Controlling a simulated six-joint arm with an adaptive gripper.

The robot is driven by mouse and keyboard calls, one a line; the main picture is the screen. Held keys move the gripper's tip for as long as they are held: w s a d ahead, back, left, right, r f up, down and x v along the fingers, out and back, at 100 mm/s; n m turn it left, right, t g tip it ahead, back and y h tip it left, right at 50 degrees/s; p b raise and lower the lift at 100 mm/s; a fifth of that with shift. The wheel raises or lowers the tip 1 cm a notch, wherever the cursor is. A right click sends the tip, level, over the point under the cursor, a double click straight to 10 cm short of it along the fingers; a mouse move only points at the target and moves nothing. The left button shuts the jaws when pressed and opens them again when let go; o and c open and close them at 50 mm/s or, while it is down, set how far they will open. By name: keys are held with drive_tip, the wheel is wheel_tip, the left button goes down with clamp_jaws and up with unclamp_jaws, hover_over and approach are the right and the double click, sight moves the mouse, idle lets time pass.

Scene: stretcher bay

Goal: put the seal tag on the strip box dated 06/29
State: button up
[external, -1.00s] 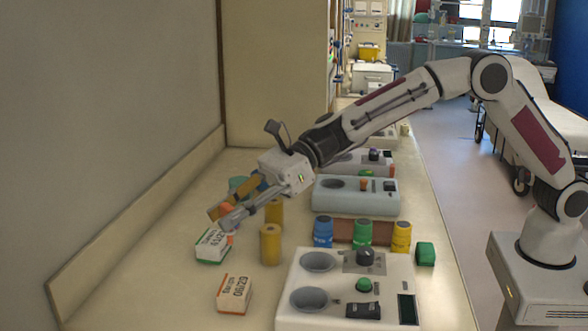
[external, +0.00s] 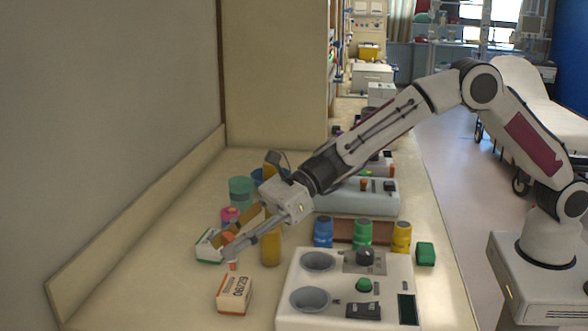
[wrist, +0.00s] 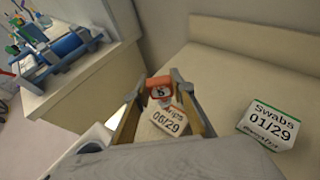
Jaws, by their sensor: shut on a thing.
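The seal tag (wrist: 159,87) is a small orange-red piece with a dark mark on a pale face. My gripper (wrist: 156,84) is shut on it between the fingertips in the wrist view. In the external view my gripper (external: 227,251) is low at the left of the counter, with orange showing between its fingers. The strip box dated 06/29 (external: 233,296) is white with orange edges and lies in front of the gripper, apart from it. In the wrist view the strip box (wrist: 169,120) shows between the fingers, its label partly hidden by the tag.
A green-edged swabs box dated 01/29 (wrist: 269,125) stands close by; my gripper partly covers it in the external view (external: 207,246). A yellow cylinder (external: 271,247) stands right of the gripper. A white device with round wells (external: 335,279) stands right of the strip box.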

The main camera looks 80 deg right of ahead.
drive_tip(key=shift+f, duration=1.75)
drive_tip(key=shift+f, duration=0.15)
drive_tip(key=o, duration=0.9)
drive_tip(key=shift+s+d+r, duration=0.4)
drive_tip(key=shift+d+r, duration=0.05)
drive_tip(key=shift+v, duration=5.35)
